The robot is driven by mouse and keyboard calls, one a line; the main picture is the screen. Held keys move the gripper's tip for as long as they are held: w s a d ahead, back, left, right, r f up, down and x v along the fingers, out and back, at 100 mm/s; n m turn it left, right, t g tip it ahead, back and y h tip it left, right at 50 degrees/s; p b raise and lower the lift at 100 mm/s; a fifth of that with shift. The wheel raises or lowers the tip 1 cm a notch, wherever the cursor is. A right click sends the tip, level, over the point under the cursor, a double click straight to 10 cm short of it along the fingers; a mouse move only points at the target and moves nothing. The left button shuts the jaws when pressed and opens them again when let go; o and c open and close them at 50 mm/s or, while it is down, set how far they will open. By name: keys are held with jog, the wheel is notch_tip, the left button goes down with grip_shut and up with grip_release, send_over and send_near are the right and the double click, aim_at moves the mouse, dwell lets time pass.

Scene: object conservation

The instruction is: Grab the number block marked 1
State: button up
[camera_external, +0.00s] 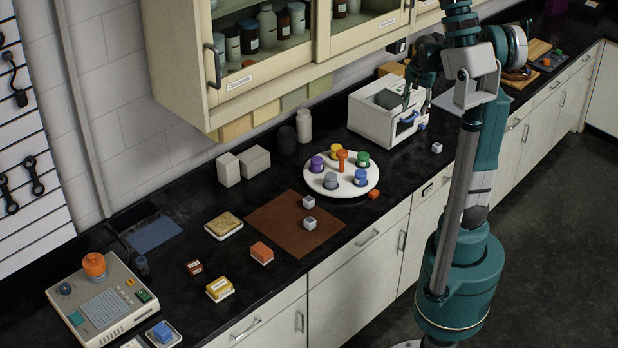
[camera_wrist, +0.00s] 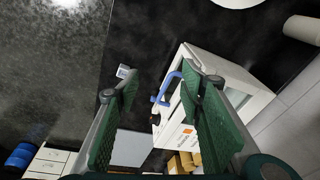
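Two small pale cubes lie on the brown mat (camera_external: 268,228): one cube (camera_external: 309,202) is farther back and one cube (camera_external: 309,223) is nearer the front. A third pale cube (camera_external: 436,147) lies on the black counter right of the white box; a pale block also shows in the wrist view (camera_wrist: 122,71), just beyond the left fingertip. The marks on the cubes are too small to read, so I cannot tell which is 1. My gripper (camera_external: 416,98) is above the counter by the white box. In the wrist view its fingers (camera_wrist: 162,88) are wide apart with nothing held.
The white box (camera_external: 376,118) with a blue handle (camera_external: 409,117) stands close beneath my gripper. A round white tray (camera_external: 343,190) with coloured pieces is left of it. An orange block (camera_external: 374,194) lies near the tray. The wall cabinet (camera_external: 265,85) hangs over the counter.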

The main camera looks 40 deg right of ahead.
jog(key=s+d+f+m+g+y+p, duration=0.1)
jog(key=s+d+f+m+p, duration=0.15)
jog(key=d, duration=0.55)
jog(key=s+d+f+m+g+p, duration=0.1)
jog(key=s+d+m+p, duration=0.15)
jog(key=d, duration=0.45)
jog(key=b, duration=0.1)
send_near(437, 148)
jog(key=d, duration=0.1)
jog(key=d+f, duration=0.2)
jog(key=shift+w+d, duration=0.3)
jog(key=shift+d, duration=0.1)
jog(key=shift+f, duration=0.1)
jog(key=shift+f, duration=1.25)
jog(key=shift+f, duration=0.15)
jog(key=shift+f, duration=2.45)
jog(key=c, duration=0.8)
